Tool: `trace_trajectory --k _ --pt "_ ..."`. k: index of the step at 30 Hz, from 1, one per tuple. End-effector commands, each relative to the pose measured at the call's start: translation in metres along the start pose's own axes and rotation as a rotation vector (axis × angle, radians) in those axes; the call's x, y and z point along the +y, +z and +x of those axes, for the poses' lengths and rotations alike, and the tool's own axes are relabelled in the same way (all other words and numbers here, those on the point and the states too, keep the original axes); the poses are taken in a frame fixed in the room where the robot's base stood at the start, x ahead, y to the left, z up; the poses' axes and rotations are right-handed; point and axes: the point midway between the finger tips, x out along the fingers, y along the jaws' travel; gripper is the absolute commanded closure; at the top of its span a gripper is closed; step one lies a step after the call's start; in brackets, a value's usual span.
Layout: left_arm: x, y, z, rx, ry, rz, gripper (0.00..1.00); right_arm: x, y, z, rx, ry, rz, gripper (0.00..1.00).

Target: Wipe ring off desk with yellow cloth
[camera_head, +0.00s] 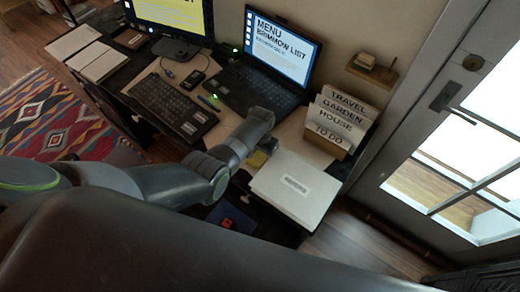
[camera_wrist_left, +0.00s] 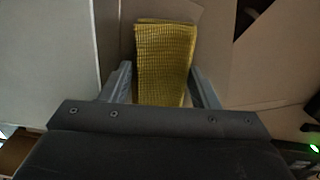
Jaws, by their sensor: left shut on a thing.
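The yellow cloth (camera_wrist_left: 165,55) has a waffle weave and sits between the two fingers of my left gripper (camera_wrist_left: 162,84) in the left wrist view. The gripper is shut on it. In the head view my left gripper (camera_head: 268,146) is over the desk, and a small yellow part of the cloth (camera_head: 257,159) shows beneath it. The desk (camera_head: 232,119) has a light brown surface between the laptop and the white stack. I cannot make out a ring in either view; the arm and cloth hide part of the surface. My right gripper is not in view.
An open laptop (camera_head: 255,85) and a keyboard (camera_head: 173,105) stand behind the arm. A white stack (camera_head: 295,187) lies right of the gripper, with a labelled file holder (camera_head: 338,125) behind it. A mouse (camera_head: 193,80) and pen (camera_head: 208,103) lie near the laptop.

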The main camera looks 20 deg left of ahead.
Motion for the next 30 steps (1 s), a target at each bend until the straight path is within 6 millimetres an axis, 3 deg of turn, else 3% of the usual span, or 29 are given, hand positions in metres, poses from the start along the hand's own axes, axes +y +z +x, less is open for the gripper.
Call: trace_trajectory --k 3,13,25,30 --pt "0.0 -0.002 -0.02 0.004 -0.001 0.001 0.63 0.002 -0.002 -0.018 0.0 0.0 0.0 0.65" --pt "-0.003 -0.003 -0.053 0.008 -0.007 0.0 0.63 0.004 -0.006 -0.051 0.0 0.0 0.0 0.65" --pt "-0.004 -0.004 -0.056 0.01 -0.008 0.0 0.63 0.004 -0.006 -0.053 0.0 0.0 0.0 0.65" --pt "-0.003 -0.004 -0.07 0.014 -0.009 0.0 0.63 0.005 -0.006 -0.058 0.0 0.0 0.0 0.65"
